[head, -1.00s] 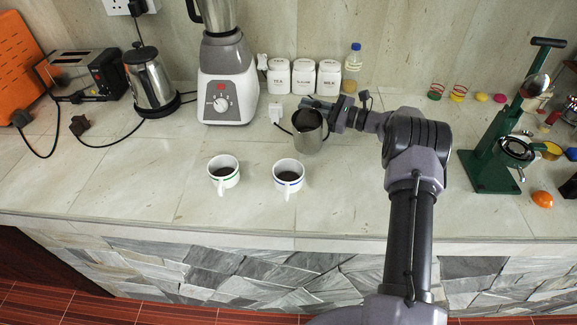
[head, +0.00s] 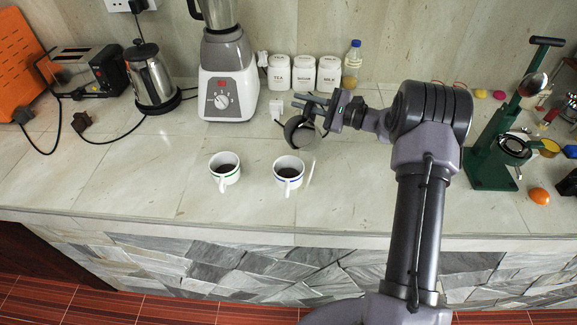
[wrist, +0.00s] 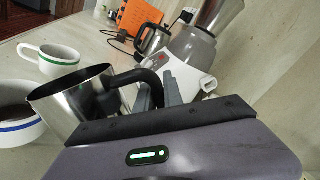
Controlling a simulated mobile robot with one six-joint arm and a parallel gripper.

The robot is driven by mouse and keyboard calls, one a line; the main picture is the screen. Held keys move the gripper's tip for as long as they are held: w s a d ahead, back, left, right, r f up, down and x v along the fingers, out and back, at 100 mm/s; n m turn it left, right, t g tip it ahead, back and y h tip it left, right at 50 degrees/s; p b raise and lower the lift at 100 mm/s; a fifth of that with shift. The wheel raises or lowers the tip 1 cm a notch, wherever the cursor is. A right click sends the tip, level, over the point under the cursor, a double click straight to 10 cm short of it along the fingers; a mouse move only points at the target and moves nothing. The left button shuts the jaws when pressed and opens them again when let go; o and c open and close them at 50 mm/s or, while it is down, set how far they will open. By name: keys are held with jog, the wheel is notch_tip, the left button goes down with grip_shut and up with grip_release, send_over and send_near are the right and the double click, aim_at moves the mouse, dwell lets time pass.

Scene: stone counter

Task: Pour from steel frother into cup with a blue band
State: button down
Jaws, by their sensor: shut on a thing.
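The steel frother (head: 301,134) is held up off the counter, tilted, behind and slightly above the cup with a blue band (head: 288,175) in the head view. My gripper (head: 314,107) is shut on the frother's black handle, seen in the wrist view (wrist: 143,78). The frother's steel body (wrist: 88,113) shows there with its rim close beside the blue-band cup (wrist: 18,133). That cup stands upright and holds dark liquid. A thin pale streak (head: 312,172) shows right of the cup; I cannot tell whether it is liquid. The frother's contents are not clear.
A cup with a green band (head: 225,175), also with dark liquid, stands just left. A blender (head: 226,80), white canisters (head: 303,74) and a bottle (head: 352,62) stand behind. A green press (head: 487,160) is at right. The counter front is clear.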

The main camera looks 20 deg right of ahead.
aim_at(298, 122)
jog(key=shift+s+a+r+n, duration=0.35)
jog(key=shift+s+r+n, duration=0.1)
jog(key=shift+n, duration=0.35)
jog(key=shift+s+a+r+n+b, duration=0.2)
jog(key=shift+s+r+n+b, duration=0.1)
jog(key=shift+n+b, duration=0.15)
dwell(0.3)
jog(key=shift+s+a+r+n, duration=0.25)
jog(key=shift+s+r+n, duration=0.05)
jog(key=shift+r+n, duration=0.25)
jog(key=shift+s+a+r+n, duration=0.3)
jog(key=shift+r+n, duration=0.1)
jog(key=shift+n, duration=0.1)
dwell(1.5)
jog(key=shift+s+a+r+n+b, duration=0.55)
jog(key=shift+s+r+n, duration=0.2)
jog(key=shift+n, duration=0.15)
dwell(1.8)
